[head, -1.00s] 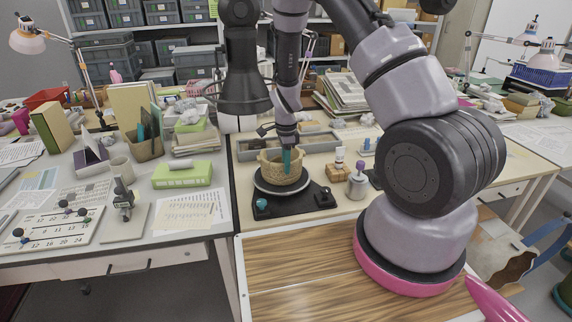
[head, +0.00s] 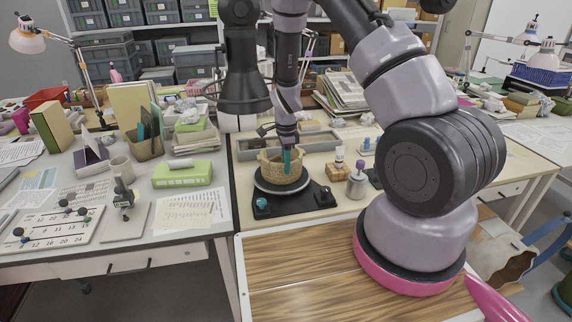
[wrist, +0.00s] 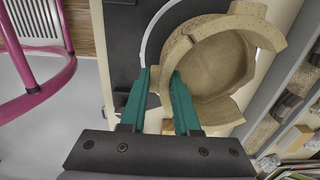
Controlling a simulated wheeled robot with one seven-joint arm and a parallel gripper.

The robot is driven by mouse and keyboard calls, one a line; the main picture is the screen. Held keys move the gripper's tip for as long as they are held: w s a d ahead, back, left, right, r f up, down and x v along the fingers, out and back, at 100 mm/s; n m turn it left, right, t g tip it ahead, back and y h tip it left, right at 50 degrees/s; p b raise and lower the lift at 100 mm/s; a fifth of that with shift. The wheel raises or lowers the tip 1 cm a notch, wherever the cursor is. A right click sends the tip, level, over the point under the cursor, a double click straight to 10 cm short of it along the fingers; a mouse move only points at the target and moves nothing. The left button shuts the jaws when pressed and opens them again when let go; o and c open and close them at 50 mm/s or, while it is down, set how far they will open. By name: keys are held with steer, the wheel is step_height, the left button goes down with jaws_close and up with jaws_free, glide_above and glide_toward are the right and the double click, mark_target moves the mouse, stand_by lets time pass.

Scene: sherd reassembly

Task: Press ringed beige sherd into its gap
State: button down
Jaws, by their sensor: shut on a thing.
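The beige pot (head: 278,172) stands on a round turntable (head: 262,187) with a dark base. In the wrist view the pot (wrist: 187,50) is open at the top and its wall is uneven, with a break at the right. No ring mark is readable. I cannot tell how the piece sits against the gap.
A grey tray (head: 258,148) lies behind the turntable. A small jar (head: 356,186) and a wooden block (head: 336,171) stand to its right. A green box (head: 182,174) and papers (head: 192,208) lie at the left. The wooden surface in front (head: 290,262) is clear.

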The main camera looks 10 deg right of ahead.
stand_by(0.3)
steer(key=c, duration=0.6)
jaws_free()
steer(key=shift+f, duration=0.1)
steer(key=shift+o, duration=0.2)
step_height(320, 180, up, 11)
